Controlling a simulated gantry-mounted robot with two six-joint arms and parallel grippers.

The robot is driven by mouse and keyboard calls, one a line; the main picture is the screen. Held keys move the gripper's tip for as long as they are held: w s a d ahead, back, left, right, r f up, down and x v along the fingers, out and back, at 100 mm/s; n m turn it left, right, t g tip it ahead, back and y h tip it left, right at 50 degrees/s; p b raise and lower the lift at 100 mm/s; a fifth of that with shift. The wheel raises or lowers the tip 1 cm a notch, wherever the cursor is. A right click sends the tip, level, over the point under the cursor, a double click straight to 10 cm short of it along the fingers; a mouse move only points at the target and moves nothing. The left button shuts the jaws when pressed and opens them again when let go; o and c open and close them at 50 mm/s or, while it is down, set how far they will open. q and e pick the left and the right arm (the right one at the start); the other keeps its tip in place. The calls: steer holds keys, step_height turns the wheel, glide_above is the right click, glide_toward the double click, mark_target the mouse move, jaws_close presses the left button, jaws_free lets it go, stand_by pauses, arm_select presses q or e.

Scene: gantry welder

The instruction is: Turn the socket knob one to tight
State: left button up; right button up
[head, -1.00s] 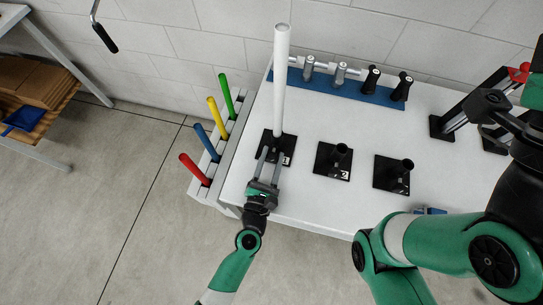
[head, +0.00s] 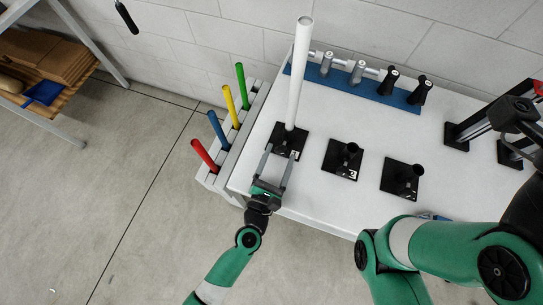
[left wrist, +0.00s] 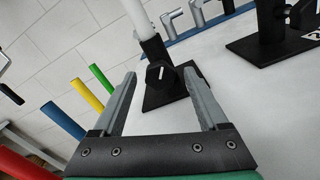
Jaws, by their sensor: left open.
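Socket one is a short black holder on a black square plate (head: 302,139), labelled 1, at the left of the white table. A tall white tube (head: 297,75) stands upright in it. Its black knob (left wrist: 160,73), with a white mark line, shows on the near side in the left wrist view. My left gripper (head: 280,152) is open, its two grey fingers in front of socket one. In the left wrist view the knob appears between the fingertips, with gaps on both sides; I cannot tell whether they reach it. My right arm enters at right; its gripper is unclear.
A blue strip (head: 345,83) with several fittings lies behind. A rack (head: 212,181) with red, blue, yellow and green rods stands at the left edge.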

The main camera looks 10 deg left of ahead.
arm_select(q)
steer(key=v, duration=0.9)
steer(key=shift+s+p, duration=0.3)
steer(key=shift+p, duration=0.1)
